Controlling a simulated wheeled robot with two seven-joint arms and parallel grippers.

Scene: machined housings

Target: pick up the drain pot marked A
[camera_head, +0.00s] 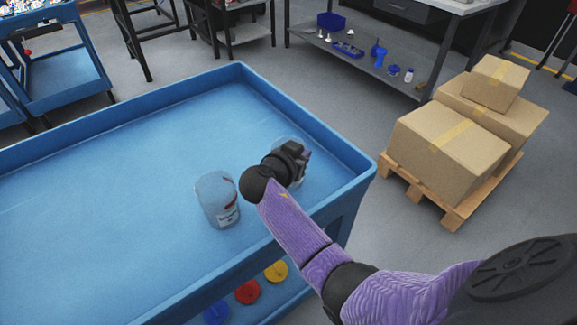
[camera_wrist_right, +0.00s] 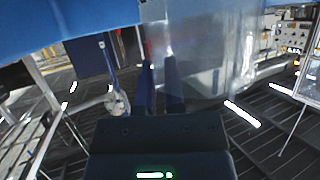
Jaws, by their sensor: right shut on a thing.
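Two clear pots stand in the blue cart's tray. The nearer pot (camera_head: 217,200) has a small label with red and dark print, and no gripper touches it. The other pot (camera_head: 298,181) is to its right, near the tray's right corner, largely hidden behind my right gripper (camera_head: 301,156). My right gripper is shut on this pot. In the right wrist view the clear pot (camera_wrist_right: 205,55) fills the upper middle, with the two fingers (camera_wrist_right: 160,85) close together at its wall. I cannot read a letter A on either pot. My left gripper is not in view.
The blue cart (camera_head: 240,72) has a raised rim around its tray, and the tray's left part is clear. Red, yellow and blue discs (camera_head: 247,291) lie on its lower shelf. Cardboard boxes (camera_head: 452,143) on a pallet (camera_head: 455,212) stand to the right. A workbench (camera_head: 400,85) stands behind.

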